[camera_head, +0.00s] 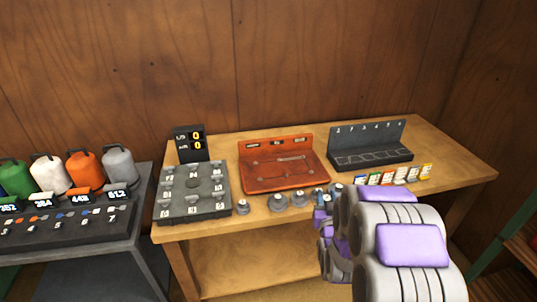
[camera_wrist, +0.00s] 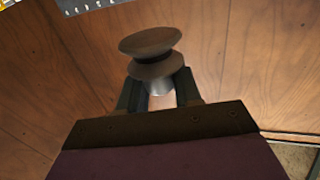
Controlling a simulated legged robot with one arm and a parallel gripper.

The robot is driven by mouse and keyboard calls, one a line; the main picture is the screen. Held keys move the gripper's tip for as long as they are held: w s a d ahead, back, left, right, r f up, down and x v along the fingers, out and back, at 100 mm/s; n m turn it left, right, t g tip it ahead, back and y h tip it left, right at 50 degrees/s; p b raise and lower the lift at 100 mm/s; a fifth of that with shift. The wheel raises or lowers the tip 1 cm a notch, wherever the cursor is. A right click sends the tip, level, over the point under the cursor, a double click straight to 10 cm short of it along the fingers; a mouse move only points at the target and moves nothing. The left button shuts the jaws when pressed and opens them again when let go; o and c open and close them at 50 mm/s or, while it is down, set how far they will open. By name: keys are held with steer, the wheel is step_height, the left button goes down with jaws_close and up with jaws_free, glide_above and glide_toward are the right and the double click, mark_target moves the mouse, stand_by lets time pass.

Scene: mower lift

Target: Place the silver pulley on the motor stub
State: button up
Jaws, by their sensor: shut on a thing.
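In the wrist view, my gripper (camera_wrist: 158,92) is shut on a grey, spool-shaped silver pulley (camera_wrist: 150,53). Its two round flanges stand out beyond the fingertips, and its lower hub sits between them. The pulley is tilted in that view. In the head view, my purple and grey arm reaches over the front right of the wooden table, and I cannot make out the fingertips clearly. An orange-red panel (camera_head: 258,183) with thin fittings stands at the table's middle. I cannot tell which part is the motor stub.
Several grey round parts, one a small pulley (camera_head: 242,208), line the wooden table's (camera_head: 437,146) front edge. A dark grey block board (camera_head: 193,212) and display (camera_head: 188,143) are left. A dark slotted rack (camera_head: 372,159) and coloured cards (camera_head: 400,175) are right. Jugs (camera_head: 118,167) stand far left.

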steer(key=a+f+n+g+y, duration=0.1)
steer(key=a+f+n+y, duration=0.2)
steer(key=a+f, duration=0.4)
steer(key=w+a+f+n+g+y, duration=0.1)
steer(key=a+f+n+y, duration=0.2)
steer(key=a, duration=0.9)
step_height(320, 180, down, 4)
steer(key=y, duration=0.3)
steer(key=shift+w+g, duration=0.15)
steer(key=shift+g, duration=0.15)
steer(key=w+a, duration=0.1)
steer(key=w, duration=0.4)
steer(key=w+a+f+b, duration=0.1)
steer(key=w+a, duration=0.1)
steer(key=w, duration=0.3)
steer(key=w+a+b, duration=0.1)
steer(key=w, duration=0.4)
steer(key=shift+a+f, duration=0.3)
steer(key=shift+w+f+b, duration=0.1)
steer(key=shift+f+b, duration=0.45)
steer(key=shift+f, duration=1)
steer(key=shift+f, duration=0.1)
steer(key=shift+f, duration=0.15)
steer(key=o, duration=1)
